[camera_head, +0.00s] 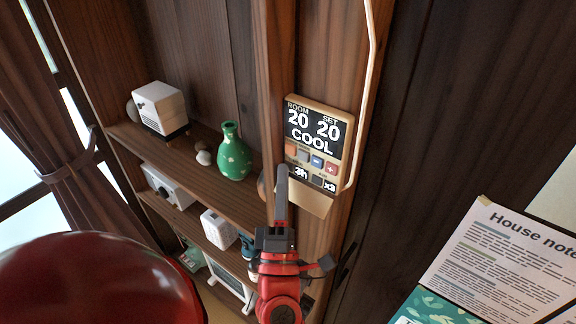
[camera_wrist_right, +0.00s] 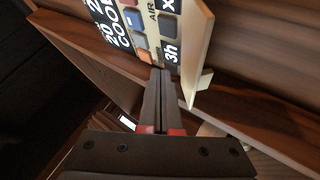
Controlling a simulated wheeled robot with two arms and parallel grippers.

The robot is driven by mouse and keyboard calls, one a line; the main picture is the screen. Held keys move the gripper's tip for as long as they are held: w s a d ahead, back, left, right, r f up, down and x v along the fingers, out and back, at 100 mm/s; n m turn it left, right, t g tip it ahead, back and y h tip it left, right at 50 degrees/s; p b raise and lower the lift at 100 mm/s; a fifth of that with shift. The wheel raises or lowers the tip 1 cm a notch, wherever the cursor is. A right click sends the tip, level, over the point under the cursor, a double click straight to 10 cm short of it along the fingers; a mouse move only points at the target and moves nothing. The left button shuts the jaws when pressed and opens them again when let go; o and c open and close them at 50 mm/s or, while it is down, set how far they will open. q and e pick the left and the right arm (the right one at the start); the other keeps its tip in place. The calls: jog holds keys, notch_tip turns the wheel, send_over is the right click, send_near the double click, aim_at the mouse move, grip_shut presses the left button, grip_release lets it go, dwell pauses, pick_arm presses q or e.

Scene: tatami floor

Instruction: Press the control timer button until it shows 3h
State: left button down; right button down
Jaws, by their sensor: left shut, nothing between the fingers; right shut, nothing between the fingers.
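The tan wall control (camera_head: 317,198) hangs on the wooden post, its screen reading ROOM 20, SET 20, COOL. Its timer readout (camera_head: 300,172) shows 3h; it also shows in the right wrist view (camera_wrist_right: 171,52). My right gripper (camera_head: 282,169) is shut and empty, with its fingertips at the control's lower left, beside the 3h readout. In the right wrist view the fingertips (camera_wrist_right: 161,72) cover the spot beside 3h, where the timer button is hidden. I cannot tell whether they touch it. My left gripper is not in view.
Wooden shelves on the left hold a white box (camera_head: 160,106), a green vase (camera_head: 234,152) and white devices (camera_head: 219,229). A pale conduit (camera_head: 371,60) runs along the control's right side. A House notes sheet (camera_head: 500,255) is at the lower right.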

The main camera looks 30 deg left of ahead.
jog(key=shift+s+d+f, duration=0.1)
jog(key=shift+s, duration=0.3)
jog(key=shift+s, duration=0.1)
jog(key=shift+s, duration=0.3)
jog(key=s, duration=0.3)
jog(key=s+b, duration=0.1)
jog(key=shift+s+a, duration=0.2)
jog(key=shift+a, duration=0.05)
dwell(1.2)
